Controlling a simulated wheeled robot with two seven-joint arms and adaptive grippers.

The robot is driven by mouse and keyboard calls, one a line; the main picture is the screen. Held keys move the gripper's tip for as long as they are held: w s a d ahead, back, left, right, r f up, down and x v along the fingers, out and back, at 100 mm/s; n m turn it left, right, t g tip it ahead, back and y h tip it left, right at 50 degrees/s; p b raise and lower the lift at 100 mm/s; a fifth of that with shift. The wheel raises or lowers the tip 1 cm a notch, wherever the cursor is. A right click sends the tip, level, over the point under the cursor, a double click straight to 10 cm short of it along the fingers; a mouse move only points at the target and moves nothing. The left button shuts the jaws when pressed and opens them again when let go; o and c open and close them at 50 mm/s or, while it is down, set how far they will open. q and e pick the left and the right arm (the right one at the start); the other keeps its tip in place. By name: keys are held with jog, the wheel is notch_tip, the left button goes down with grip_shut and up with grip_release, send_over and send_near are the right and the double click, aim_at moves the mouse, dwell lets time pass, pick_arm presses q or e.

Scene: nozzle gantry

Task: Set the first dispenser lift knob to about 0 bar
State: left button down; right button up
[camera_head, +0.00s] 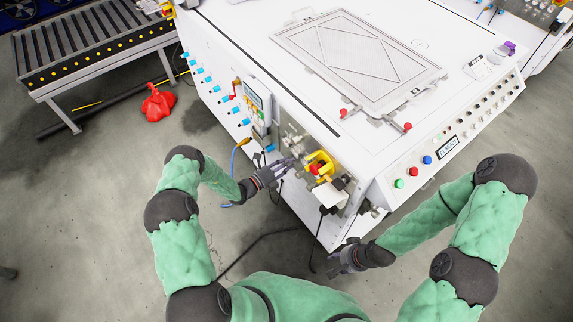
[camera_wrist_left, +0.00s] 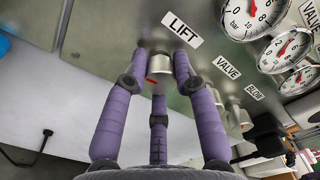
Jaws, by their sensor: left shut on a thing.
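The lift knob (camera_wrist_left: 160,66) is a short metallic cylinder on a grey panel, under the label LIFT (camera_wrist_left: 182,30) in the left wrist view. My left gripper (camera_head: 281,171) is at the front of the white machine. Its purple fingers close around the knob in the wrist view, with a small red mark beside it. The nearest bar gauge (camera_wrist_left: 256,16) is cut by the top edge. Its red needle points upward, clear of the 0 mark; the exact reading is unclear. My right gripper (camera_head: 342,260) hangs near the machine's lower right corner, away from the panel; its finger state is unclear.
More knobs (camera_wrist_left: 238,115) sit to the right under VALVE and BLOW labels, with further gauges (camera_wrist_left: 285,50) above. In the head view, a yellow and red part (camera_head: 320,165) is close right of my left gripper. Cables lie on the floor.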

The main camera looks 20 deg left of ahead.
pick_arm(q)
jog(key=n, duration=0.4)
jog(key=shift+n+b, duration=0.4)
jog(key=shift+n, duration=1.5)
jog(key=c, duration=1)
grip_release()
jog(key=shift+s+a, duration=0.1)
jog(key=v, duration=1.1)
jog(key=shift+s+a, duration=0.25)
jog(key=shift+s, duration=0.05)
